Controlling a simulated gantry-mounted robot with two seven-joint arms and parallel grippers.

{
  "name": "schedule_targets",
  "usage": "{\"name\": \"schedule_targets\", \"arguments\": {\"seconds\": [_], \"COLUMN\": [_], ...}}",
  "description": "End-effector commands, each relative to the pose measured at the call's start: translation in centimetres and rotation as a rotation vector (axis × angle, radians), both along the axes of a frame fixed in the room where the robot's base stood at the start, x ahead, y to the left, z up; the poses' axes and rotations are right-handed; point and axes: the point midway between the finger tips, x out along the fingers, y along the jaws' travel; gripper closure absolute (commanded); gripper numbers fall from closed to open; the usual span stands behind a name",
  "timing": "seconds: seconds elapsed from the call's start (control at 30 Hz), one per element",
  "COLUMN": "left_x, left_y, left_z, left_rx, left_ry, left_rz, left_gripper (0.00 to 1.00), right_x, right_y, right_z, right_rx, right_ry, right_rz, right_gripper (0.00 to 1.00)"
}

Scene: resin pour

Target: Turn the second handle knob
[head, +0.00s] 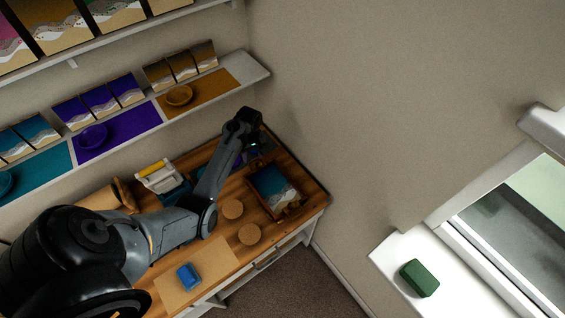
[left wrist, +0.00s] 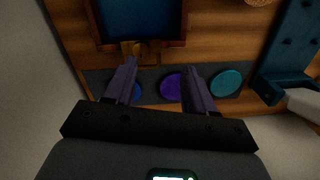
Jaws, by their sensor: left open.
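A wooden-framed tray (head: 251,192) with a blue and sandy panel lies near the bench's far right end. In the left wrist view its frame (left wrist: 183,30) is at the top, with a small brass-coloured fitting (left wrist: 150,50) at its lower edge. I cannot tell for certain whether this is the handle knob. My left gripper (left wrist: 160,66) is open and empty, its fingertips either side of part of the fitting; I cannot tell whether they touch it. In the head view the left gripper (head: 255,150) hangs beyond the tray. My right gripper is not in view.
A dark strip with blue, purple (left wrist: 171,86) and teal (left wrist: 226,83) discs lies below the fingers; the left finger partly hides the blue one. Walls close in behind.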

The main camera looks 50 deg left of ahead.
Motion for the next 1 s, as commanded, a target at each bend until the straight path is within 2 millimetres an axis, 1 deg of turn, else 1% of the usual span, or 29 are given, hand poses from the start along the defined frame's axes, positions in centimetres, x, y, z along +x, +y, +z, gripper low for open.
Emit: {"name": "schedule_targets", "arguments": {"seconds": [0.03,0.1,0.2,0.27,0.37,0.7,0.83,1.0], "left_x": [1.3,2.4,3.2,3.3,3.2,3.2,3.2,3.3], "left_y": [0.2,0.3,0.3,0.3,0.2,0.2,0.3,0.3], "left_z": [1.0,1.9,2.1,1.8,0.5,-5.0,-6.6,-7.8], "left_rx": [0.002,0.004,0.005,0.005,0.004,0.005,0.006,0.007], "left_ry": [-0.027,-0.05,-0.064,-0.067,-0.064,-0.062,-0.065,-0.066], "left_rz": [0.002,0.001,0.0,-0.001,-0.002,-0.001,-0.001,-0.001], "left_gripper": [0.45,0.45,0.45,0.45,0.45,0.45,0.45,0.45], "right_x": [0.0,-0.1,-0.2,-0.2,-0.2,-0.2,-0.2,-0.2], "right_y": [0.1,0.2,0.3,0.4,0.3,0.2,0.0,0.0], "right_z": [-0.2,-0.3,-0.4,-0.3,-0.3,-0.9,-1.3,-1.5], "right_rx": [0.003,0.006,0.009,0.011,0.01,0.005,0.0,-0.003], "right_ry": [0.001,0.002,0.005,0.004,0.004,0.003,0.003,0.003], "right_rz": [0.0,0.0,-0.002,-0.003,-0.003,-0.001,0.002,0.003], "right_gripper": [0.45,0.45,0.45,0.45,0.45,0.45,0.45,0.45]}}
